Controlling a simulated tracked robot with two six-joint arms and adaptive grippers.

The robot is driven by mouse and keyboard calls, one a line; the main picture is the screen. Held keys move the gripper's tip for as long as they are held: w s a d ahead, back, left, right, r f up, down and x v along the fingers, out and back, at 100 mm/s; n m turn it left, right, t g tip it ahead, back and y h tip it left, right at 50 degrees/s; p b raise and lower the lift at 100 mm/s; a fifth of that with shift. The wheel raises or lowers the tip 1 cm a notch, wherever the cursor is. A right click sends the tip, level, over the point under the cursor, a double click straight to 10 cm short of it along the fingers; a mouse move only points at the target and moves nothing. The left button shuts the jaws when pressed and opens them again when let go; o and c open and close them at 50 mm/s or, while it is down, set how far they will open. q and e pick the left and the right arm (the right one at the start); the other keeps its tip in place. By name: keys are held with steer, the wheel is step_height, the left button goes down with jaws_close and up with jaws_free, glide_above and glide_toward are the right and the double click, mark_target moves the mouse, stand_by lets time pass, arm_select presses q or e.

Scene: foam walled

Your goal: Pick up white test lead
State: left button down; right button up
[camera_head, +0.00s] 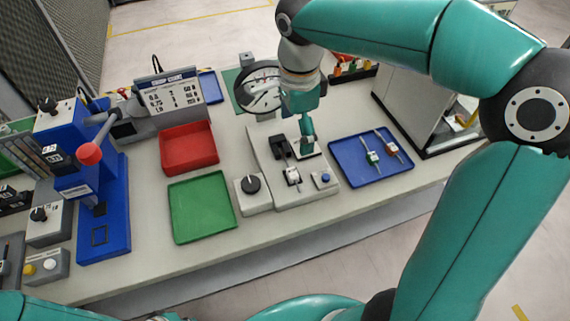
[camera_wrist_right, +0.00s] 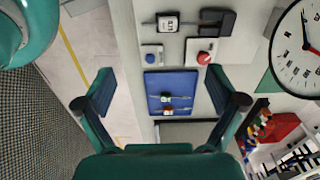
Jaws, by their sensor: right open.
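A small white-bodied test lead (camera_head: 293,176) sits on the pale test fixture (camera_head: 318,196), beside a black block; it also shows at the top of the right wrist view (camera_wrist_right: 167,23). A green-bodied lead (camera_head: 372,157) and a red-bodied lead (camera_head: 392,147) lie in the blue tray (camera_head: 348,150). My right gripper (camera_head: 307,148) is above the rear of the fixture, behind the white lead. In the right wrist view its fingers (camera_wrist_right: 159,84) are wide apart, with nothing between them. My left gripper is out of view.
A red tray (camera_head: 188,148) and a green tray (camera_head: 200,208) are left of the fixture. A blue press (camera_head: 100,210) stands farther left. A round dial (camera_head: 258,88) stands behind, and a box-like cabinet (camera_head: 412,92) at the right. The bench front strip is clear.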

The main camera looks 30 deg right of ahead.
glide_above(293, 177)
step_height(293, 177, down, 11)
steer(key=shift+s+d+r, duration=0.1)
steer(key=shift+f+p, duration=0.9)
steer(key=shift+f, duration=1.85)
steer(key=c, duration=1.1)
